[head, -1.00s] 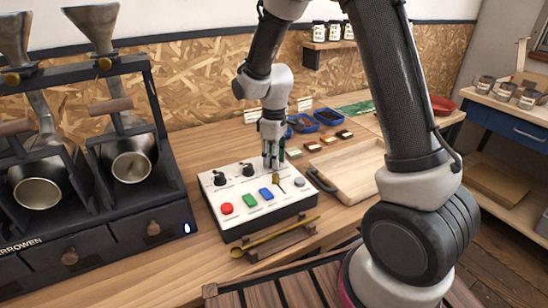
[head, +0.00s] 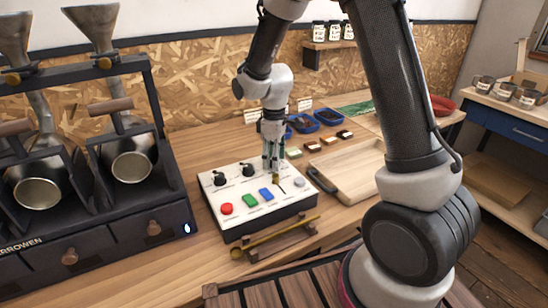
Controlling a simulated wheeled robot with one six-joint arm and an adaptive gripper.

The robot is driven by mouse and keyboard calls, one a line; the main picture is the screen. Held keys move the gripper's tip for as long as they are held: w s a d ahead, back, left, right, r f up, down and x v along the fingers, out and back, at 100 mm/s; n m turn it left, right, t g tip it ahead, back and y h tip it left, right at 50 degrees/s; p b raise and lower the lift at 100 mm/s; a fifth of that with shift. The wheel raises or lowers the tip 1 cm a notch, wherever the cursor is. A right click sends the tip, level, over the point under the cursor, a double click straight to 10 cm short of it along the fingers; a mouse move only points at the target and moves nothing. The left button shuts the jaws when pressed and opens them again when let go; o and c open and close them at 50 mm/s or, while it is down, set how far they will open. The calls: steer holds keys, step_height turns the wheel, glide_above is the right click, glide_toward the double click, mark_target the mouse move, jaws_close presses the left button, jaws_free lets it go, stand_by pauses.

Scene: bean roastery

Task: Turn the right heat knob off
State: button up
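The control box (head: 224,186) with a white top stands on the wooden counter. Two black knobs show on its back row, a left one (head: 219,178) and a middle one (head: 248,170). My gripper (head: 273,170) points down over the box's back right, to the right of the middle knob. The spot under its fingers is hidden, so I cannot tell whether it touches or holds a knob there. A red button (head: 226,208), a green button (head: 250,201), a blue button (head: 266,194) and a grey button (head: 299,182) sit along the front.
The black roaster (head: 118,240) with metal funnels stands on the left. A brass scoop (head: 270,238) lies on a wooden rest before the box. Blue bowls (head: 328,117) and small sample dishes sit behind.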

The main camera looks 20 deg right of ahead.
step_height(320, 180, up, 12)
stand_by(0.7)
stand_by(0.4)
steer(key=s+d+r+m+t, duration=0.1)
steer(key=s+d+r+m, duration=0.2)
steer(key=s+d, duration=0.2)
steer(key=s+d+r+m+t, duration=0.2)
steer(key=s+d+r+m, duration=0.2)
steer(key=s, duration=0.7)
steer(key=s+d+r+m+t, duration=0.1)
steer(key=s+d+r+m, duration=0.3)
steer(key=s, duration=0.5)
steer(key=shift+d, duration=0.9)
